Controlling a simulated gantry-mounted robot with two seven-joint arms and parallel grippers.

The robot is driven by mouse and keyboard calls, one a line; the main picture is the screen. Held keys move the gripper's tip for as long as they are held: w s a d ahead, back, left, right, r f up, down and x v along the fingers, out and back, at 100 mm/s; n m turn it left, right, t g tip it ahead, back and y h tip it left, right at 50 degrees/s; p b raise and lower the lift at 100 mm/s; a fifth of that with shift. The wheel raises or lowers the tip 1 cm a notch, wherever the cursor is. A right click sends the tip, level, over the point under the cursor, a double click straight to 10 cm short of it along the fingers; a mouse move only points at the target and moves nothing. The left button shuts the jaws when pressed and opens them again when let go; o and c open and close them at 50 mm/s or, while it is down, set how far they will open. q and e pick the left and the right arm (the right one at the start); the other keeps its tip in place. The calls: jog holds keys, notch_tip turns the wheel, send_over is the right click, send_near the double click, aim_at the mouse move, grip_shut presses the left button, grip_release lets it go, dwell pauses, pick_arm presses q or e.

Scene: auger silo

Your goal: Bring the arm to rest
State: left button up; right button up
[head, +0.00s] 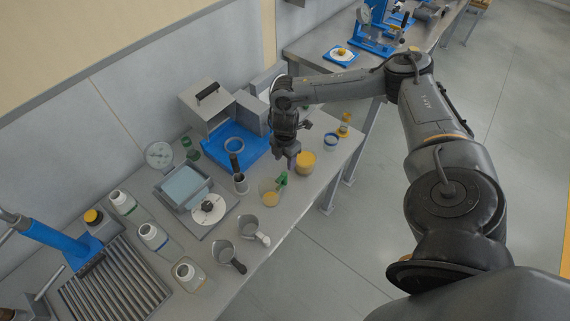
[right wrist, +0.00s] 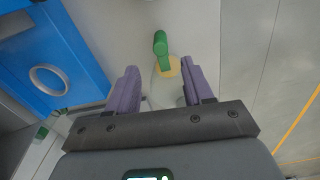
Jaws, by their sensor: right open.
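My right arm (head: 430,110) reaches in from the right, over the grey bench. Its gripper (head: 290,160) points down above the bench and is open. In the right wrist view, the two purple fingers (right wrist: 158,85) stand apart with nothing held between them. Beyond the fingertips is a clear cup with yellow contents (right wrist: 168,67) and a green handle (right wrist: 160,42). In the head view, this cup (head: 270,197) stands on the bench just below and left of the gripper. I cannot tell the exact gap between them. My left gripper is not in view.
A yellow-filled jar (head: 305,162) is close right of the gripper. A blue-based machine (head: 240,150) stands behind to the left. Two metal cups (head: 247,226), several bottles (head: 152,236) and a ribbed rack (head: 115,285) are further left. Open floor (head: 350,245) lies right of the bench.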

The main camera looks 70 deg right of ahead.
jog(key=shift+r, duration=0.4)
